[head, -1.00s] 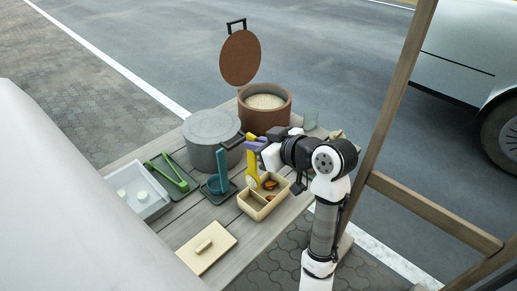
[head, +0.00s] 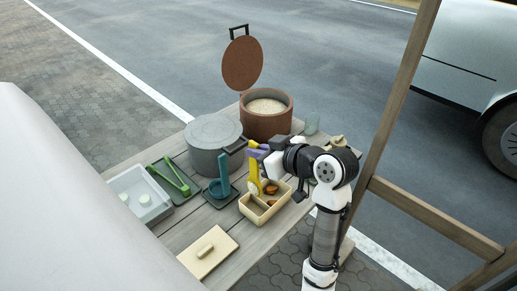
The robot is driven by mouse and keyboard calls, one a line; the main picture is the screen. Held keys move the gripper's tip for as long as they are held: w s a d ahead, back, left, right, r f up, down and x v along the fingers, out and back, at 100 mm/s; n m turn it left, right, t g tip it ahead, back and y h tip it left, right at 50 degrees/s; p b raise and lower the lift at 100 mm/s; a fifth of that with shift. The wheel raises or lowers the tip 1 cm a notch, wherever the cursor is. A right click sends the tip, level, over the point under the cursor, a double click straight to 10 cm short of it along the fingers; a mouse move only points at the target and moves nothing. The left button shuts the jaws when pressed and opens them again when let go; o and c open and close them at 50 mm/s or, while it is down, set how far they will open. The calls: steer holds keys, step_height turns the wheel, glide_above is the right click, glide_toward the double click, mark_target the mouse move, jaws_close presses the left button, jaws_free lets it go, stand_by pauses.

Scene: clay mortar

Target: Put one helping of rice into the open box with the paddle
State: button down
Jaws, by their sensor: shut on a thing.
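The yellow paddle (head: 254,173) hangs steeply downward from my gripper (head: 258,152), which is shut on its upper part. The paddle's lower end is over or inside the back left of the open box (head: 262,217); I cannot tell whether it touches. The open box is pale, with dividers. Orange-brown food sits in its back right part, and its front compartment looks empty. The rice (head: 267,106) lies in the open brown round pot (head: 266,125) at the back. Whether rice is on the paddle is too small to tell.
A grey lidded pot (head: 213,145) stands left of my gripper. A teal ladle (head: 223,178) in a holder, green tongs (head: 170,180) on a tray, and a white bin (head: 140,195) are farther left. A pale lid (head: 208,252) lies in front. The brown pot's lid (head: 243,63) stands raised.

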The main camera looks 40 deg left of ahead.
mark_target(258, 179)
steer(key=shift+f+b, duration=3.35)
steer(key=shift+f, duration=1)
steer(key=shift+f+b, duration=0.4)
steer(key=shift+f, duration=0.2)
step_height(258, 179, up, 10)
steer(key=p, duration=0.8)
steer(key=shift+w, duration=0.1)
